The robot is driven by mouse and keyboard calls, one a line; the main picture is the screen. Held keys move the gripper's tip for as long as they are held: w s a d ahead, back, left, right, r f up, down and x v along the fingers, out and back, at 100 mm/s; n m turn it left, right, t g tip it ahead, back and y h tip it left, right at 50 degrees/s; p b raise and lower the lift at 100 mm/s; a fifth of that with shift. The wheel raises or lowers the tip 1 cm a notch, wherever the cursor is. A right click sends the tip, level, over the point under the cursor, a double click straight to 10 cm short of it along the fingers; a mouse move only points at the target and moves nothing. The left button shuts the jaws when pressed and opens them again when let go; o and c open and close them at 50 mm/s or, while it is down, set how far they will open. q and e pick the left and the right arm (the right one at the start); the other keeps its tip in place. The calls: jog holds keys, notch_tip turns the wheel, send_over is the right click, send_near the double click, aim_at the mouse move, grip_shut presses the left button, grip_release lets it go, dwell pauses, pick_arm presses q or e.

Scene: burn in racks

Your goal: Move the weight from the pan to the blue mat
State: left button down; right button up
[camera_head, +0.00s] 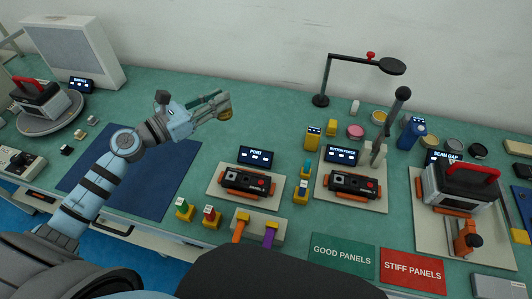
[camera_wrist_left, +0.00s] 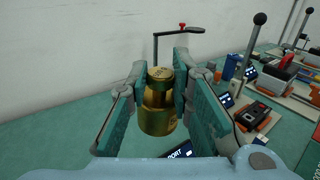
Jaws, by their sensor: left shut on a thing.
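My left gripper (camera_head: 216,102) is shut on a brass weight (camera_head: 224,113) and holds it above the green bench, to the right of and behind the blue mat. In the left wrist view the weight (camera_wrist_left: 158,108) sits upright between the two fingers (camera_wrist_left: 157,92). The blue mat (camera_head: 172,179) lies on the left of the bench, partly covered by my left arm. I cannot make out which thing is the pan. My right gripper is not in view.
A PORT display (camera_head: 256,156) and a panel tester on a tray (camera_head: 215,190) stand right of the mat. A black lever post (camera_head: 390,125) and a lamp-like stand (camera_head: 326,80) are farther right. The bench behind the mat is mostly clear.

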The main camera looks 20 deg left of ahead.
pick_arm(q)
jog(key=w+a+f+n+t+y+b, duration=0.1)
jog(key=w+a+f+n+y, duration=0.15)
jog(key=w+a, duration=0.45)
jog(key=b, duration=0.7)
send_over(222, 144)
notch_tip(222, 144, down, 10)
jog(key=shift+t+y, duration=0.3)
jog(key=shift+y, duration=0.15)
notch_tip(222, 144, down, 8)
jog(key=b, duration=0.5)
jog(key=shift+w+f, duration=0.1)
jog(key=shift+f, duration=0.1)
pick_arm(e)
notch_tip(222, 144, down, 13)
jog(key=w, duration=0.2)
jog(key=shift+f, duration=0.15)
pick_arm(q)
jog(key=shift+f, duration=0.15)
jog(key=c, duration=1.4)
grip_release()
jog(key=shift+c, duration=0.2)
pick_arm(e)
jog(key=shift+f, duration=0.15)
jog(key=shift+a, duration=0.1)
